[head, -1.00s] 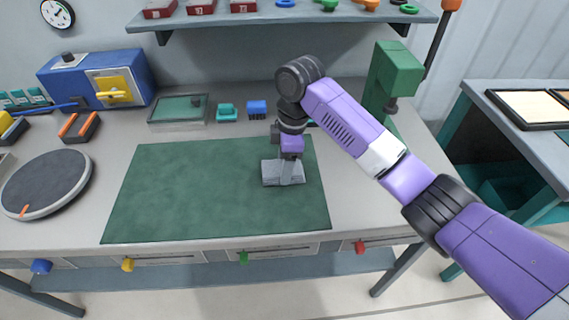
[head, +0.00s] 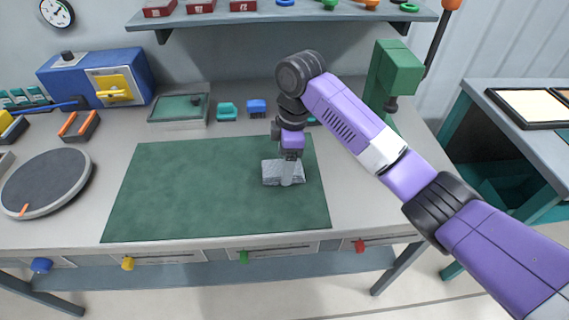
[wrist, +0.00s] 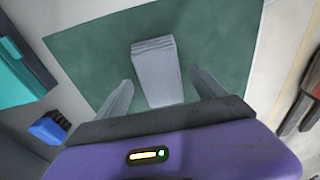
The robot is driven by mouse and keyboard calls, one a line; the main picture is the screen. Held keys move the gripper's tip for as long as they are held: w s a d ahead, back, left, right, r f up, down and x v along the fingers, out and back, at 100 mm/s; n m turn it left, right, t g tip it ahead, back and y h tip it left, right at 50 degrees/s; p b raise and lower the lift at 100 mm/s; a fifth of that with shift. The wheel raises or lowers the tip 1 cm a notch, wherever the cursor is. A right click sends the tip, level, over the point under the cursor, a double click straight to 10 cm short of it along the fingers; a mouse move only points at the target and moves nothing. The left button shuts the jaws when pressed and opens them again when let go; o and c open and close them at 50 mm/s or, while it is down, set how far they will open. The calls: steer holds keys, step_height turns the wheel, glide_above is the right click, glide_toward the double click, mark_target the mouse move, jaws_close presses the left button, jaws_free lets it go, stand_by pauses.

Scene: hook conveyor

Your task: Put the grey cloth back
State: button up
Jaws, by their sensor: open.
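The grey cloth (head: 270,172) is a small folded block lying on the green mat (head: 180,190), towards its right side. In the wrist view the cloth (wrist: 157,68) lies between and ahead of my fingers. My gripper (head: 289,182) is above the cloth in the head view, pointing down and covering part of it. In the wrist view the two fingers of my gripper (wrist: 160,92) are spread, one on each side of the cloth's near end, with gaps showing between fingers and cloth. How high the fingertips are above the mat is hard to tell.
A green-lidded tray (head: 178,109), a teal block (head: 227,111) and a blue brush-like block (head: 257,108) stand behind the mat. A green post machine (head: 396,70) stands at the back right. A round grey disc (head: 47,182) is at left. Most of the mat is clear.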

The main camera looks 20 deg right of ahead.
step_height(320, 180, up, 11)
steer(key=d, duration=0.1)
steer(key=shift+s+d, duration=0.15)
stand_by(0.5)
